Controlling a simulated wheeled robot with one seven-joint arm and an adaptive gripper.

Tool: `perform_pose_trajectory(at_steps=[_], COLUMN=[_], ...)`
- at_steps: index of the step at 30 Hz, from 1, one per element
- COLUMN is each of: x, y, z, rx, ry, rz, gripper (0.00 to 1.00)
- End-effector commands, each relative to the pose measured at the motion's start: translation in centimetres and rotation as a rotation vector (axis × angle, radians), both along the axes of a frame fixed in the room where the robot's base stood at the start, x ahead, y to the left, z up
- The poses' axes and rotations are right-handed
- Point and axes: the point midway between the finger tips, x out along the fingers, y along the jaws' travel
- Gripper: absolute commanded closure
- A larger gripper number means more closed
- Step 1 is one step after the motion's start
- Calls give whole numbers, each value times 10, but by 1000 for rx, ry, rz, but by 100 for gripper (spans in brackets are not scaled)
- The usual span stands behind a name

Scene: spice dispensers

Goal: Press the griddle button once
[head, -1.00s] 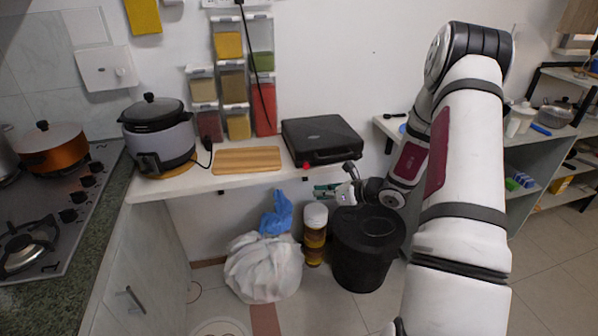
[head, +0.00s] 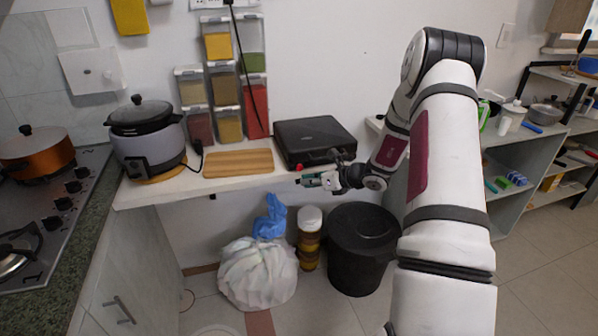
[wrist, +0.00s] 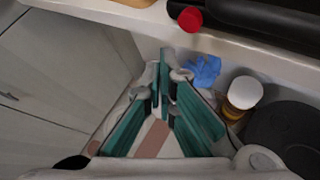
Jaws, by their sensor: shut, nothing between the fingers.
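The griddle (head: 312,139) is a black, closed, flat appliance at the right end of the white counter. Its red button (head: 299,168) is a small round knob at the front edge, and it also shows large at the top of the wrist view (wrist: 190,19). My gripper (head: 301,180) is shut and empty, just in front of the counter edge and slightly below the red button, apart from it as far as I can tell. In the wrist view its green-sided fingers (wrist: 165,52) meet below the button and a little to its left.
A wooden board (head: 238,163) lies left of the griddle, and a rice cooker (head: 147,133) stands farther left. Below the counter are a white bag (head: 257,273), stacked jars (head: 309,240) and a black bin (head: 358,255).

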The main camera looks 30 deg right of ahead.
Motion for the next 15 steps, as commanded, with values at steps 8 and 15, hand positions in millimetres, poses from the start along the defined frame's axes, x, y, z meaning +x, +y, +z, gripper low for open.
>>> perform_pose_trajectory(at_steps=[8,15], x=[19,20], y=[-5,-6], z=[-1,0], rx=[-1,0], ry=[0,0], rz=[0,0], gripper=[100,100])
